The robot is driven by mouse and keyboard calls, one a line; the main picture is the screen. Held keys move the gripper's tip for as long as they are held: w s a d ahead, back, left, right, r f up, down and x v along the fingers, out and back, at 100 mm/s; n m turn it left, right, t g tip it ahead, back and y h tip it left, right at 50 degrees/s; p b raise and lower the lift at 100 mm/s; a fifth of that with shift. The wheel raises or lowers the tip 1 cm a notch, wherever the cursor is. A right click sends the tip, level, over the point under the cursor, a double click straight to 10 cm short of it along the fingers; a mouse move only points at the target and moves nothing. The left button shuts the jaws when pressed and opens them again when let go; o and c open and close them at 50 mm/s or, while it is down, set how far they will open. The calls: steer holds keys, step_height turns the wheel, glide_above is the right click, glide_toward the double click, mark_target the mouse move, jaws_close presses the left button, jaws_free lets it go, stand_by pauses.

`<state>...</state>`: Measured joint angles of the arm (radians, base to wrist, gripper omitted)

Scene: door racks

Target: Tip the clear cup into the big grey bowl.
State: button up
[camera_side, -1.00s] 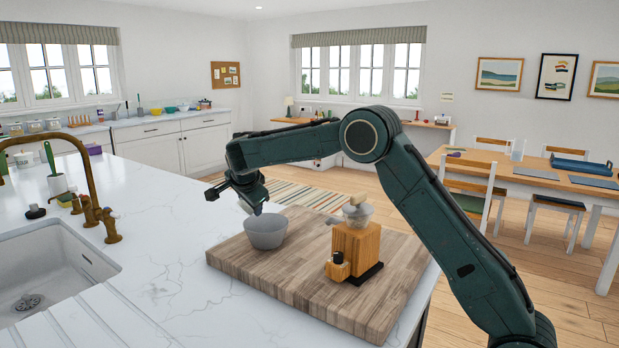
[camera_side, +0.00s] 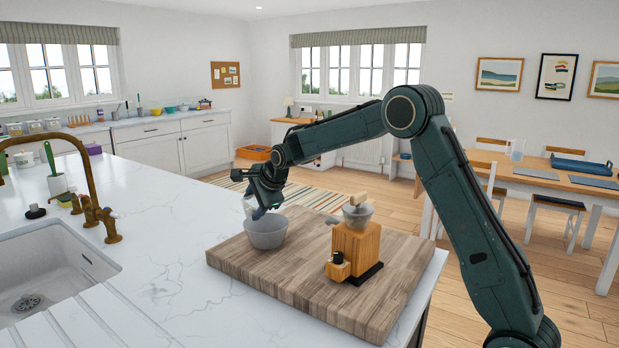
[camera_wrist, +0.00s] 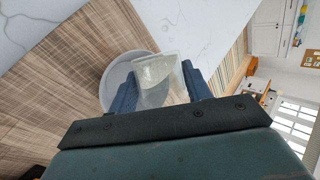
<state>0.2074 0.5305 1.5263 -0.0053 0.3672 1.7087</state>
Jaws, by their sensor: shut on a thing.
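My gripper (camera_side: 260,210) is shut on the clear cup (camera_wrist: 160,80), which sits between the two blue-grey fingers in the wrist view. In the side view only a pale sliver of the cup (camera_side: 248,205) shows beside the fingers. The cup looks tilted; I cannot tell clearly what is inside it. The big grey bowl (camera_side: 267,236) stands on the wooden board, and my gripper is just above its back rim. In the wrist view the bowl's rim (camera_wrist: 108,78) shows behind the cup, which hides much of the bowl's inside.
The wooden board (camera_side: 300,290) lies on the white marble counter (camera_side: 170,260). A wooden grinder-like stand (camera_side: 355,248) with a clear top is right of the bowl. A sink (camera_side: 45,270) and brass tap (camera_side: 95,210) are at the left. The counter between sink and board is clear.

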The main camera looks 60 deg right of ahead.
steer(key=m+t+y, duration=0.1)
steer(key=d+t+y, duration=0.1)
steer(key=y, duration=0.1)
steer(key=shift+s+d+m+t, duration=0.25)
steer(key=shift+s+m+t, duration=0.05)
steer(key=shift+s+m, duration=0.1)
steer(key=shift+s+d+m+t+y, duration=0.2)
steer(key=shift+d+m+t+y, duration=0.25)
steer(key=shift+t+y, duration=0.35)
steer(key=shift+s+d+m+t+y, duration=0.2)
steer(key=shift+m+t+y, duration=0.4)
steer(key=shift+y, duration=0.3)
steer(key=shift+r, duration=2.05)
steer(key=shift+w, duration=0.1)
steer(key=shift+w+d+r+n+g+h, duration=0.15)
steer(key=shift+r+n+g+h, duration=0.35)
steer(key=shift+n+g, duration=0.7)
steer(key=shift+w+d+r+n+g+h, duration=0.1)
steer(key=shift+r+n+g+h, duration=0.45)
steer(key=shift+n, duration=1.15)
steer(key=shift+w+d+r+n+g+h, duration=0.15)
steer(key=shift+r+n+g+h, duration=0.2)
steer(key=shift+n+g+h, duration=0.8)
